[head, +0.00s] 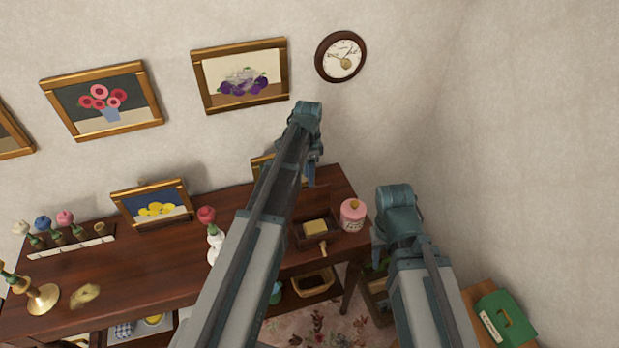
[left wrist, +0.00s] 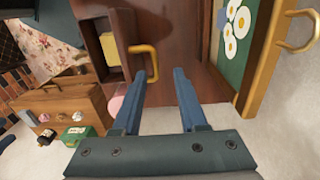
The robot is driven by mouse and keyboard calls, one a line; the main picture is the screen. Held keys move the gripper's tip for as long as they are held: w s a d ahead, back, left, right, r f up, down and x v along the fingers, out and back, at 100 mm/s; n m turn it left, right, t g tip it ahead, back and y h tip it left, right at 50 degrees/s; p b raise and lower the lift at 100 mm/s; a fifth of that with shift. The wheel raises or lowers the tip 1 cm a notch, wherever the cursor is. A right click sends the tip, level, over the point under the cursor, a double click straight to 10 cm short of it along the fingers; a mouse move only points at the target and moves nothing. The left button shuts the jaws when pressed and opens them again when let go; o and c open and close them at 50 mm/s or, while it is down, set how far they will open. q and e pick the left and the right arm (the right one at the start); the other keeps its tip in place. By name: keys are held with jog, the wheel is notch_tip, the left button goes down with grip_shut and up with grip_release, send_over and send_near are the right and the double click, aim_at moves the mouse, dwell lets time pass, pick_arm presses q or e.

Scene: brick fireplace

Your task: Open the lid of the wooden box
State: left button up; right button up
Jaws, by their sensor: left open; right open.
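The wooden box (head: 303,243) is small and dark and stands near the right end of the table. Its lid (head: 313,200) appears raised at the back, and a yellow block (head: 314,227) shows inside. In the left wrist view the yellow block (left wrist: 109,48) lies beside a brown panel with a yellow handle (left wrist: 146,62). My left gripper (head: 311,173) is above and behind the box, open and empty; its parted fingers (left wrist: 158,85) point towards the panel and touch nothing. My right gripper (head: 379,252) is right of the table, mostly hidden by its arm; it holds nothing visible.
A pink jar (head: 353,215) stands close to the right of the box. A white vase with a red flower (head: 208,216) and a framed lemon picture (head: 155,205) are further left. A daisy picture (left wrist: 238,32) is near my left fingers. A green box (head: 505,317) is at lower right.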

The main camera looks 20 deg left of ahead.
pick_arm(q)
jog(key=w+a+r+p, duration=0.6)
jog(key=w+a, duration=0.1)
jog(key=w, duration=0.3)
jog(key=shift+w+r, duration=0.2)
jog(key=shift+r, duration=0.05)
dwell(1.0)
jog(key=shift+a+r, duration=0.1)
dwell(0.4)
notch_tip(320, 180, up, 14)
jog(key=p, duration=1.4)
jog(key=shift+w+f, duration=0.15)
jog(key=shift+f, duration=0.1)
jog(key=s+d+f+n+b, duration=0.2)
jog(key=s+d+f+b, duration=0.4)
jog(key=s, duration=0.5)
jog(key=s+d+f+n+y+b, duration=0.1)
jog(key=s+d+f+n+b, duration=0.2)
jog(key=s+d+f+b, duration=0.3)
jog(key=s+d+f+n+b, duration=0.2)
jog(key=s+d+f+b, duration=0.4)
jog(key=s, duration=1)
jog(key=d, duration=0.3)
jog(key=shift+s+d+n, duration=0.15)
jog(key=shift+s+n, duration=0.1)
jog(key=shift+n, duration=0.05)
